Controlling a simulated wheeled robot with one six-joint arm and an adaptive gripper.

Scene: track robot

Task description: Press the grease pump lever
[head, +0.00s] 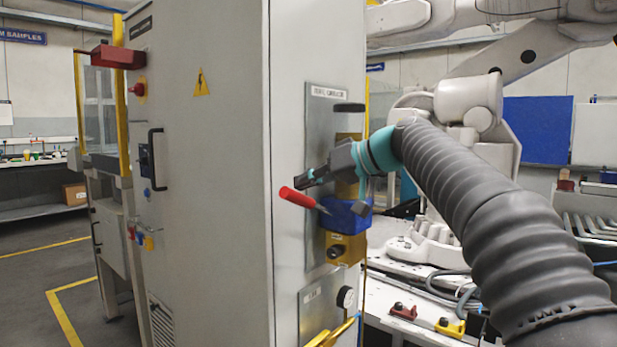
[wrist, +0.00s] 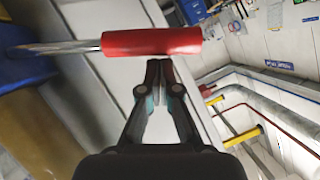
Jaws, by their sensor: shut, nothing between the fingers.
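The grease pump lever (head: 300,199) has a red grip on a thin metal rod. It sticks out to the left from a blue block (head: 347,217) on the cabinet's metal panel, its grip end slightly higher. My gripper (head: 304,180) is shut and empty. In the head view its fingertips show just above the red grip. In the wrist view the red grip (wrist: 152,41) lies across the picture just beyond the shut fingertips (wrist: 161,66). I cannot tell whether they touch it.
The pump's brass-coloured body (head: 346,247) is below the blue block. A grey cabinet (head: 210,170) fills the left. A dial (head: 345,297) sits lower on the panel. A white robot arm (head: 470,100) stands behind at the right. The floor at the left is open.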

